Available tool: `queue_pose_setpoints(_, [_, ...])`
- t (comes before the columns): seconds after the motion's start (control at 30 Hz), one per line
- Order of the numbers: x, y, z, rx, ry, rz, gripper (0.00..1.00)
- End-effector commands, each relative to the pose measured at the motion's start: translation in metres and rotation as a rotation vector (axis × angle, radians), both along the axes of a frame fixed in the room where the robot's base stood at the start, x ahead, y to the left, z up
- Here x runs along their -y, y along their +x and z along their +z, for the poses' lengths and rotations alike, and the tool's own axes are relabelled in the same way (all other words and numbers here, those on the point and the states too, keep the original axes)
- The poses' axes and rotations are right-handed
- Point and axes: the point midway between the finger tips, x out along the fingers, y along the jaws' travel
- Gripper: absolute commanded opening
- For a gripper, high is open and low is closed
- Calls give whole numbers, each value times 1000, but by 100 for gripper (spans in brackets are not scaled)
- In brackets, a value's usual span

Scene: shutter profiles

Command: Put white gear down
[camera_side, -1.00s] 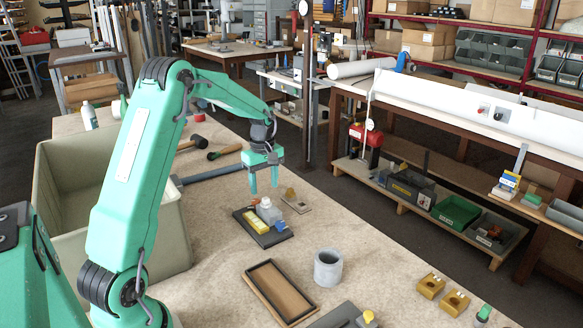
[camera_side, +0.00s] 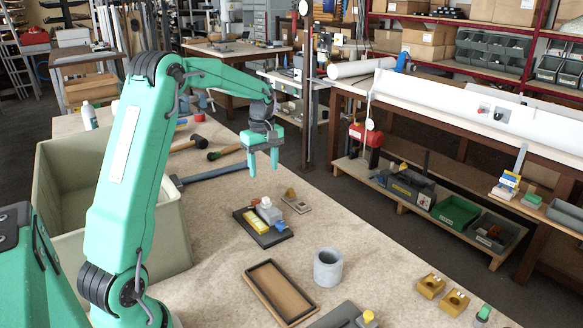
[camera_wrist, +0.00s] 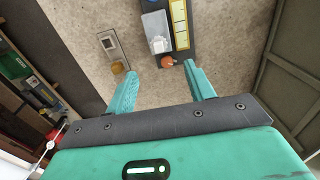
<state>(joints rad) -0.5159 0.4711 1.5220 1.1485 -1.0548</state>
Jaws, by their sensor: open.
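The white gear (camera_wrist: 160,45) rests at the end of a grey block (camera_wrist: 155,24) on a dark tray (camera_side: 249,231). In the side view a small white piece (camera_side: 266,202) shows on top of that block; its teeth are too small to make out there. My gripper (camera_side: 263,169) is open and empty, raised above the tray and apart from the gear. In the wrist view both fingers (camera_wrist: 161,76) stand apart, with only the bench between them.
A yellow block (camera_side: 256,221) shares the dark tray. A small plate with a brass knob (camera_side: 291,193) lies beside it. A grey cup (camera_side: 328,268) and a wooden-bottomed tray (camera_side: 281,291) stand nearer the front. A large bin (camera_side: 165,240) stands left. Hammers (camera_side: 226,152) lie behind.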

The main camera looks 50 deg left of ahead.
Motion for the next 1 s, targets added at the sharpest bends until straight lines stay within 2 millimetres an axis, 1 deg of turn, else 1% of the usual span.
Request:
queue_pose_setpoints(0.17, [2, 0, 2, 3, 1, -8, 53])
queue_pose_setpoints(0.27, [8, -2, 7, 11, 6, -34, 53])
queue_pose_setpoints(0.37, [19, -4, 17, 25, 14, -84, 53])
queue_pose_setpoints(0.47, [36, -9, 30, 47, 28, -160, 53])
queue_pose_setpoints(0.67, [79, -29, 61, 100, 65, -363, 53])
queue_pose_setpoints(0.8, [109, -48, 78, 139, 95, -516, 53])
queue_pose_setpoints(1.0, [148, -79, 96, 193, 143, -733, 53])
